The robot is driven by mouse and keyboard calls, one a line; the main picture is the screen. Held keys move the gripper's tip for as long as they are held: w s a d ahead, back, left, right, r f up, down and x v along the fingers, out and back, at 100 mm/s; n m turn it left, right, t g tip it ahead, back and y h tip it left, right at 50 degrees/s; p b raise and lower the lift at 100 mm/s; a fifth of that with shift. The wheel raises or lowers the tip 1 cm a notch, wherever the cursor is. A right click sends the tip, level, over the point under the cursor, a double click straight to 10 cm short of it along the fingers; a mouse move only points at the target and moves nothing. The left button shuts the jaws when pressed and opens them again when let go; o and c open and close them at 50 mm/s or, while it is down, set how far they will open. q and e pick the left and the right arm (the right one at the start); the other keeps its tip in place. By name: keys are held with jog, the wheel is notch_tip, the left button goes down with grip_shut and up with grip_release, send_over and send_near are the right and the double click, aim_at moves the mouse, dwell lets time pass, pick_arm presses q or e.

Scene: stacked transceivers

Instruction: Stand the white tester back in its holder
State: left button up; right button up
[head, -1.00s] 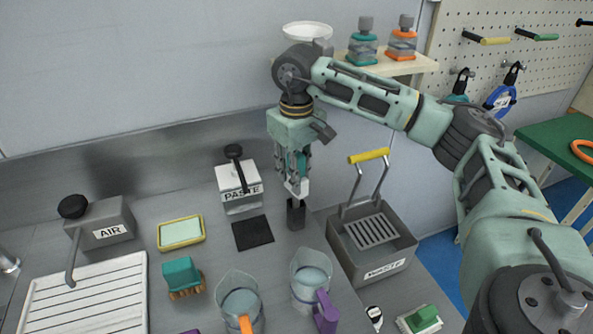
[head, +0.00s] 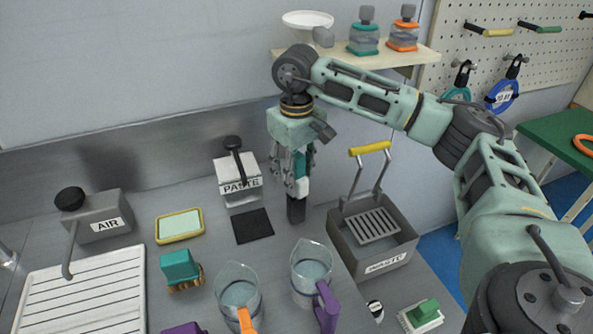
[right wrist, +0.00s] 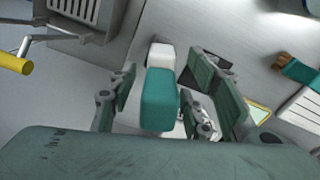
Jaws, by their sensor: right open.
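The white tester (head: 302,187), with a teal upper part, is upright under my right gripper in the head view. Its white lower end is at the mouth of the dark holder (head: 296,211); how deep it sits is unclear. In the right wrist view the tester's teal part (right wrist: 160,98) is near the camera and its white end is farther off. My right gripper (head: 291,182) points down around the tester. Its fingers (right wrist: 163,72) are spread to either side of it, with gaps showing. My left gripper is out of view.
A grey waste bin (head: 408,243) with a yellow-handled rack stands right of the holder. A black mat (head: 253,226) and paste box (head: 240,187) are to its left. Two clear jugs (head: 312,268) (head: 238,292) stand in front. A shelf (head: 350,58) with bottles is behind.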

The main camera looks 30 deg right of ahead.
jog(key=shift+r, duration=0.15)
notch_tip(320, 180, up, 12)
jog(key=shift+f, duration=0.2)
notch_tip(320, 180, up, 7)
jog(key=p, duration=0.7)
dwell(0.3)
